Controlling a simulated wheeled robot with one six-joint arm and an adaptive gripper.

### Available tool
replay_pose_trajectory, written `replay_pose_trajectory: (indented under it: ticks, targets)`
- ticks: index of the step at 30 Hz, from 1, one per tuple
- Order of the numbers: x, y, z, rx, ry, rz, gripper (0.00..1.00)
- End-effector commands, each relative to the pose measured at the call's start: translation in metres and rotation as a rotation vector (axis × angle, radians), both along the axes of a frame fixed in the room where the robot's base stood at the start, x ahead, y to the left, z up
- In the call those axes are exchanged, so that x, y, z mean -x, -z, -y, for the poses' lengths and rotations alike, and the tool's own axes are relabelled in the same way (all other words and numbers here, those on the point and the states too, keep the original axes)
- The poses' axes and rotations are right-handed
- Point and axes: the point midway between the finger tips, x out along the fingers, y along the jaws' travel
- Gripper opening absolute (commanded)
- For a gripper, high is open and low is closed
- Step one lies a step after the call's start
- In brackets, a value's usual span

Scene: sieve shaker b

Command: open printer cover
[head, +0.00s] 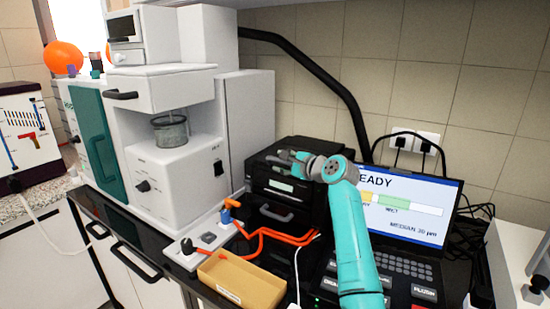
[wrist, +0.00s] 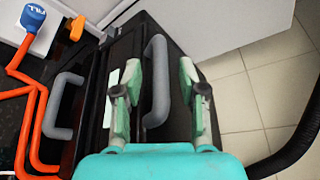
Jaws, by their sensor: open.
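The black printer (head: 262,172) stands on the dark counter against the tiled wall, with a small lit display on its front. In the wrist view its dark top cover (wrist: 176,40) carries a grey bar handle (wrist: 159,75). My gripper (head: 287,157) is over the top of the printer, fingers pointing left in the head view. In the wrist view my gripper (wrist: 158,68) is open, with one finger on each side of the handle. I cannot tell how far the fingertips reach down around it. The cover looks closed. My gripper partly hides the cover in the head view.
A second grey handle (wrist: 62,105) is on the printer's lower front. Orange cables (head: 262,236) run in front of it. A laptop screen (head: 408,208) stands right. A tall white machine (head: 165,180) stands left. A tan tray (head: 240,283) lies in front. A black hose (head: 320,75) runs behind.

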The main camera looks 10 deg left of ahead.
Motion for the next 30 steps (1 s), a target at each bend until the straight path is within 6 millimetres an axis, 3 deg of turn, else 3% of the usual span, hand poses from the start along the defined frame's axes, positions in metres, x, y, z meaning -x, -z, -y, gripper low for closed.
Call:
replay_pose_trajectory:
  ticks: [11,16,17,30]
  targets:
    - [0.0004,0.0023,-0.0028,0.0,0.001,0.0,0.41]
    - [0.0005,0.0022,-0.0028,0.0,0.001,0.0,0.04]
    - [0.0004,0.0022,-0.0027,0.0,0.001,0.0,0.0]
    - [-0.0006,-0.0044,-0.0023,-0.009,0.002,-0.023,0.0]
